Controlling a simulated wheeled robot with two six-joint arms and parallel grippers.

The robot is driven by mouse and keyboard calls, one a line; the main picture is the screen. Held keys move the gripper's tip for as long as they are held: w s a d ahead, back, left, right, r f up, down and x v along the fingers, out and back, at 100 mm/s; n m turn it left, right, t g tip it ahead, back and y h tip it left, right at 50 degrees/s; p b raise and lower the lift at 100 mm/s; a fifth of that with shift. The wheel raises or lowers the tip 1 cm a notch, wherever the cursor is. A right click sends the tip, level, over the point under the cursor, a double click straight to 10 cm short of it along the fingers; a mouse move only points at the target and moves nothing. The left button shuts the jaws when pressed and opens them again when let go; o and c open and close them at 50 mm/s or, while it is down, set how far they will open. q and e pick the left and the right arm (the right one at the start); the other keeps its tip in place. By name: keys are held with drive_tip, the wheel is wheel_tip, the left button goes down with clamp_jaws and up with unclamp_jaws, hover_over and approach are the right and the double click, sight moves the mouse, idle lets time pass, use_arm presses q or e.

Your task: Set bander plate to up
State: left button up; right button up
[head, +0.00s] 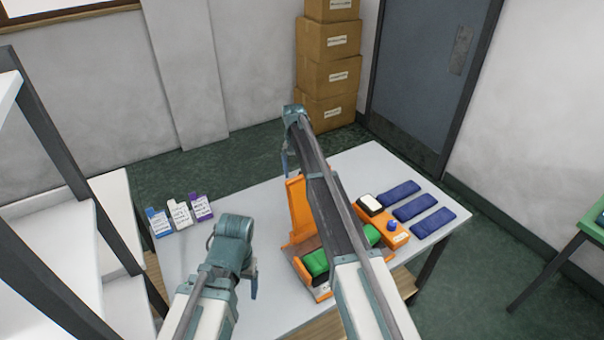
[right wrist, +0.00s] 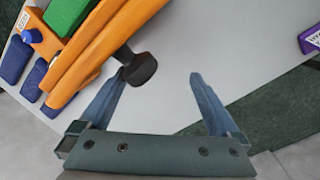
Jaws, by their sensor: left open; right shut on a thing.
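The orange bander (head: 319,290) stands on the white table, with green material (head: 315,262) across its base. Its orange plate (head: 299,205) stands raised and tilted; my right arm hides part of the bander. In the right wrist view the plate (right wrist: 112,45) carries a black knob (right wrist: 140,69) at its edge. My right gripper (right wrist: 160,76) is at that knob, which touches the left finger; a gap shows to the other finger. In the head view this gripper (head: 284,163) is mostly hidden behind its arm. My left gripper (head: 254,287) is open and empty, left of the bander.
Three small cartons (head: 180,214) stand at the table's left. An orange box with a blue knob (head: 392,225) and three blue folded pieces (head: 415,207) lie right of the bander. The table (head: 245,190) is clear between cartons and bander. Stacked boxes (head: 328,75) stand behind.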

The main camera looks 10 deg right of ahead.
drive_tip(key=shift+w+f, duration=0.1)
drive_tip(key=shift+s+d, duration=0.1)
drive_tip(key=shift+s, duration=0.1)
idle(0.4)
drive_tip(key=shift+r, duration=0.2)
wheel_tip(320, 180, up, 13)
drive_tip(key=w+p, duration=0.2)
drive_tip(key=p, duration=1.1)
drive_tip(key=shift+a+r+p, duration=0.2)
drive_tip(key=shift+p, duration=0.15)
